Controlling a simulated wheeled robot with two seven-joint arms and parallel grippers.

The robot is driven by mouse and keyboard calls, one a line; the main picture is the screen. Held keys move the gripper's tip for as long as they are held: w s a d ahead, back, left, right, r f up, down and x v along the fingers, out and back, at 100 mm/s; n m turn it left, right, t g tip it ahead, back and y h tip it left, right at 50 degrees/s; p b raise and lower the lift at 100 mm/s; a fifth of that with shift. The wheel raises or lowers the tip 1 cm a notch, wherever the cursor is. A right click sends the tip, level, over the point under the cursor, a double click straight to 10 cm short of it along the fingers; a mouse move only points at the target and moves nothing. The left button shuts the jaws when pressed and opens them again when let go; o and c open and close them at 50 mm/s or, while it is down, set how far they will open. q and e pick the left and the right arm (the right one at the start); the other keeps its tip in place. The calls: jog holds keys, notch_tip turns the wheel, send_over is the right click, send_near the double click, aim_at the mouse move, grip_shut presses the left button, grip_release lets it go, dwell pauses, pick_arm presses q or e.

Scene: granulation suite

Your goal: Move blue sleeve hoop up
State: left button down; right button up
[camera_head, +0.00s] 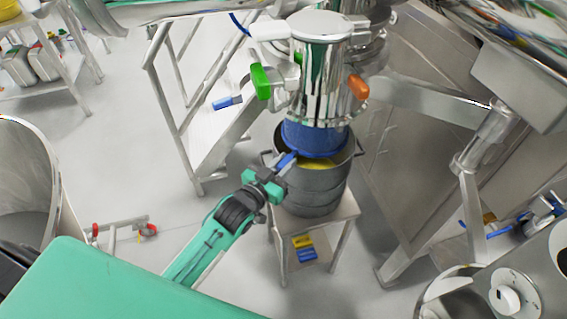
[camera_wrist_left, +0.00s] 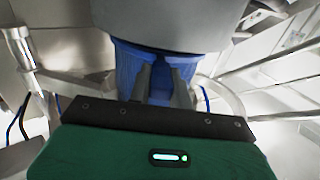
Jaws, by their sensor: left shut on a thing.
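The blue sleeve hoop (camera_head: 318,139) hangs around the bottom of the polished steel vessel outlet (camera_head: 320,85), just above a steel pot (camera_head: 313,187) with yellow material inside. My left gripper (camera_head: 284,165) is at the hoop's left front side, shut on a blue part of it. In the left wrist view the blue sleeve (camera_wrist_left: 150,62) lies under the steel rim (camera_wrist_left: 170,22), and the two grey fingers (camera_wrist_left: 160,80) of my left gripper reach up against it. The exact grip point is partly hidden. My right gripper is not in view.
The pot stands on a small steel stand (camera_head: 345,212). A green handle (camera_head: 260,81) and an orange handle (camera_head: 358,87) stick out from the vessel. Steel steps (camera_head: 200,130) stand at left, and a steel cabinet (camera_head: 400,165) is close at right.

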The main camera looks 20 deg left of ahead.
pick_arm(q)
notch_tip(320, 180, up, 9)
jog(key=p, duration=0.7)
jog(key=shift+r, duration=0.1)
jog(key=shift+r+p, duration=0.5)
jog(key=shift+p, duration=0.1)
jog(key=c, duration=1.3)
grip_release()
jog(key=shift+f, duration=0.1)
